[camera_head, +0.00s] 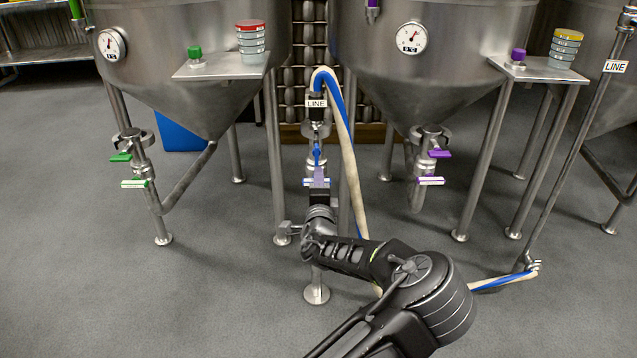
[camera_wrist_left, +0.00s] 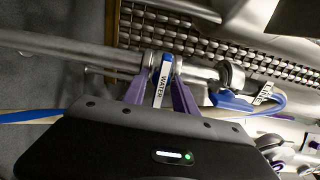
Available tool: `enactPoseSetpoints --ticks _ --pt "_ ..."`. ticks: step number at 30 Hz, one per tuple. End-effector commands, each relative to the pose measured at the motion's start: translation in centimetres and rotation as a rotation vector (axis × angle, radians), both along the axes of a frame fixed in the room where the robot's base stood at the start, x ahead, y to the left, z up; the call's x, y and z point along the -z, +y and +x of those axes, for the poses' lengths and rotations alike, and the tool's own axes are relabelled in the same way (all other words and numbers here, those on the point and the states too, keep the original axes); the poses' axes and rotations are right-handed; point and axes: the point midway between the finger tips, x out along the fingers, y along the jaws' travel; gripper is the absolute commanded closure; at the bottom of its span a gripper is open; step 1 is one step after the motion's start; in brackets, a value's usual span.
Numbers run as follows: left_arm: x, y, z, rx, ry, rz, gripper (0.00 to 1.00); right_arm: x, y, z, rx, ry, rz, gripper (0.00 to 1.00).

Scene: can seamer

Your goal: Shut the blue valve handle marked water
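The blue valve handle marked WATER (camera_wrist_left: 164,78) shows between the two purple fingers of my left gripper (camera_wrist_left: 160,84) in the left wrist view. It lies crosswise to the steel pipe, its white label facing the camera. The fingers stand on either side of it with small gaps, so the gripper looks open. In the head view my left gripper (camera_head: 319,180) is at the standpipe, and the blue-and-white handle (camera_head: 308,183) shows partly behind the fingers. A second blue handle (camera_head: 317,154) sits higher on the same pipe, pointing along it. My right gripper is not in view.
A blue-and-white hose (camera_head: 346,130) loops from the pipe top beside my gripper. Steel tanks (camera_head: 200,60) flank the standpipe, with green handles (camera_head: 134,183) left and purple handles (camera_head: 431,181) right. The grey floor (camera_head: 230,280) is clear at left.

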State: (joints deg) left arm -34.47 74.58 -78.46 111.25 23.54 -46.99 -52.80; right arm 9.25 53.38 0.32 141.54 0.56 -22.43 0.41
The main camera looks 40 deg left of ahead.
Motion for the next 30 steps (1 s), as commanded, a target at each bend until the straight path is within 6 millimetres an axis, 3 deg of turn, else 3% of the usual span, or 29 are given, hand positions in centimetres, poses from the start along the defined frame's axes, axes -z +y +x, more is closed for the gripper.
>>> enactPoseSetpoints --ticks 8,21,30 --pt "-0.1 -0.8 -1.0 -0.001 0.0 -0.001 0.67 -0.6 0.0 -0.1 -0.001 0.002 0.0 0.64" --pt "-0.1 -4.6 -6.0 0.001 0.001 -0.001 0.67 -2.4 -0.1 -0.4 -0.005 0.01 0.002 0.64" --pt "0.0 -4.8 -6.2 0.0 0.0 0.0 0.67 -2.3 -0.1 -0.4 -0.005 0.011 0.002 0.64"
